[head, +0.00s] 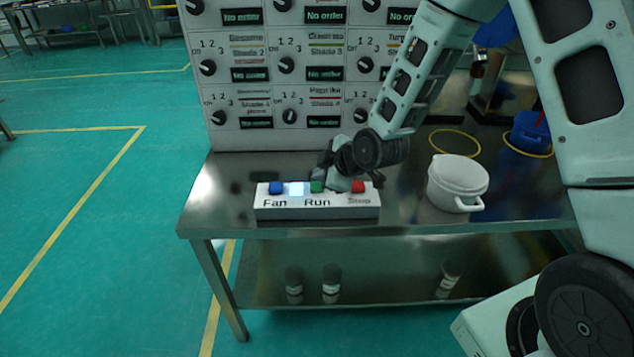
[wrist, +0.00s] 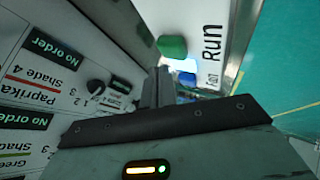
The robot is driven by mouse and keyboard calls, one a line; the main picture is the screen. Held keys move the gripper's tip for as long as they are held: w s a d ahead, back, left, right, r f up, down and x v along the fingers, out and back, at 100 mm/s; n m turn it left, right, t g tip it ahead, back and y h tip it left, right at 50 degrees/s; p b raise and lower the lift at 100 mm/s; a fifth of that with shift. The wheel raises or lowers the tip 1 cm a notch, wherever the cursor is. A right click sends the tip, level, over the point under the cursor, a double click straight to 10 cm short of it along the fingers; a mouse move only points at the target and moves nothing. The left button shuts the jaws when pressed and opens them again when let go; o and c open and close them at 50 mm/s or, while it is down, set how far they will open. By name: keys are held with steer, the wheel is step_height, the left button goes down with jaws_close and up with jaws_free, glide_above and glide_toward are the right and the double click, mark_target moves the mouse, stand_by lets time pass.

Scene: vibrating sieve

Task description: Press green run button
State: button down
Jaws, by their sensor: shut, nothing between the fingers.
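The green button (head: 317,187) sits on top of a white control box (head: 270,212), above the word "Run". In the wrist view the green button (wrist: 172,46) is just beyond my fingertips, next to the "Run" print. My gripper (head: 320,178) is shut and empty, its dark fingertips close behind and above the green button. The fingers show edge-on in the wrist view (wrist: 158,75). I cannot tell whether they touch the button. A blue button (head: 275,187) marked "Fan" and a glowing pale light (head: 296,188) are to its left. A red button (head: 358,186) marked "Stop" is to its right.
The box stands near the front edge of a steel table (head: 215,210). A white lidded pot (head: 458,182) is to the right. A panel of knobs and labels (head: 300,75) stands behind. Dark-capped jars (head: 331,283) are on the lower shelf. The table left of the box is clear.

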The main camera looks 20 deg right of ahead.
steer(key=shift+r+p, duration=1.8)
steer(key=shift+r, duration=0.75)
steer(key=s+a+r+m+g, duration=0.1)
steer(key=s+a+r+g, duration=0.1)
steer(key=s+a+r, duration=0.3)
steer(key=s+a+r+m+g, duration=0.1)
steer(key=s+a+g, duration=0.1)
steer(key=s, duration=0.5)
steer(key=s+r+m+g+h, duration=0.1)
steer(key=s+r+m+g, duration=0.1)
steer(key=s, duration=0.8)
steer(key=s+r+m+g+h, duration=0.2)
steer(key=s+r, duration=0.1)
steer(key=s, duration=0.7)
steer(key=shift+s, duration=0.25)
